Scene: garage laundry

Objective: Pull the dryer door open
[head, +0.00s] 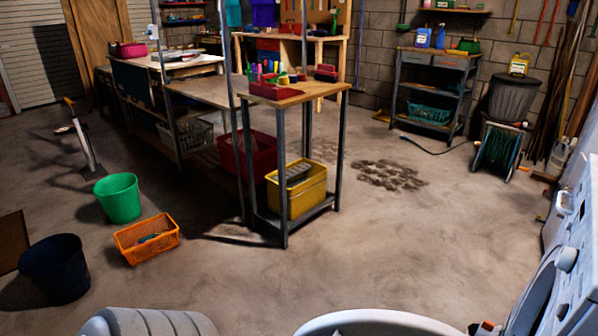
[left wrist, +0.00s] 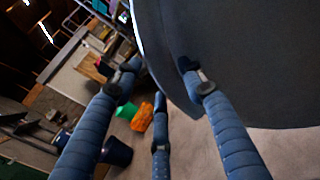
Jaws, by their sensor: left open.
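The white dryer (head: 578,290) stands at the right edge of the head view, cut off by the frame. A large dark grey rounded panel (left wrist: 240,60) with a pale edge fills the upper right there, close to the fingertips. It may be the door; contact cannot be told. My right gripper is not in view.
A green bucket (head: 118,197), an orange basket (head: 146,240) and a dark bucket (head: 53,268) stand on the floor at left. A metal-legged table (head: 290,97) stands mid-room. A white round rim (head: 375,318) is at the bottom edge.

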